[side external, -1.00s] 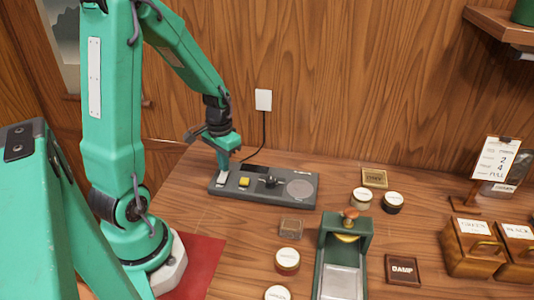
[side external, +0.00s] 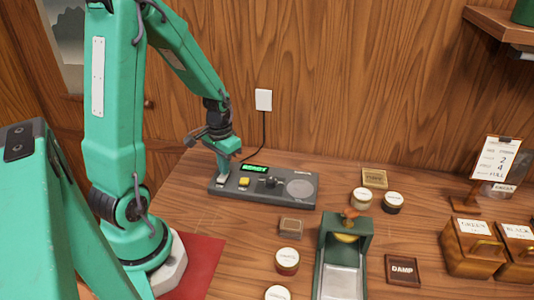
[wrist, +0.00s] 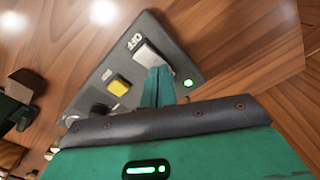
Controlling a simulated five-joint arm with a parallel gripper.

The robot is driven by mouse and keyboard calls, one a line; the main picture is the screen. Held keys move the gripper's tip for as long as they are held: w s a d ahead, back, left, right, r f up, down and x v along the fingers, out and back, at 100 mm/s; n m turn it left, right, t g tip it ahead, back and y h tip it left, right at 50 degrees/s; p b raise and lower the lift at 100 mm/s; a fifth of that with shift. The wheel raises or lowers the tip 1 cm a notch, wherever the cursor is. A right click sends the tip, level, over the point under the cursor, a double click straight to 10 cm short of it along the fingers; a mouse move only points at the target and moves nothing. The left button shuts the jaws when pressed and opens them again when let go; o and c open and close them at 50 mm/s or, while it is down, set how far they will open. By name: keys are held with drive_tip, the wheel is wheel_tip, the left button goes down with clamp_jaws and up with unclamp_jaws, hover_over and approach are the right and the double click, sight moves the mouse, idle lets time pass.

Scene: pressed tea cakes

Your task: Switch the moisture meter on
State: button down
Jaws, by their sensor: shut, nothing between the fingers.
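The moisture meter (side external: 283,203) is a dark flat box on the table near the back wall. Its display (side external: 255,169) is lit green with text that seems to read "READY". It has a yellow button (side external: 244,182), a dark knob (side external: 268,182) and a round grey plate (side external: 300,188). My gripper (side external: 222,174) is shut and empty, its fingertips down at the pale rocker switch at the meter's left end. In the wrist view the switch (wrist: 145,48) shows beside the green fingers (wrist: 158,85), with a green light (wrist: 188,83) lit near it. The fingers hide part of the switch.
A green press (side external: 345,235) stands at the front middle. Several round tins, a small block (side external: 291,226) and a DAMP tray (side external: 403,269) lie around it. Wooden boxes (side external: 470,248) and a card stand (side external: 496,160) are at right. A cord runs from the meter to a wall outlet (side external: 263,100).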

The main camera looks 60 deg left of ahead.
drive_tip(key=shift+r, duration=0.2)
wheel_tip(320, 180, up, 7)
drive_tip(key=shift+f, duration=0.15)
idle(0.8)
idle(0.4)
drive_tip(key=s+d+r+m+t, duration=0.1)
drive_tip(key=s+d+r+t, duration=0.1)
drive_tip(key=d+r, duration=0.4)
drive_tip(key=s+d+r+m+t, duration=0.2)
drive_tip(key=s+d+r+t, duration=0.1)
drive_tip(key=d+r, duration=0.4)
drive_tip(key=shift+d+r+t, duration=0.3)
drive_tip(key=shift+d, duration=0.95)
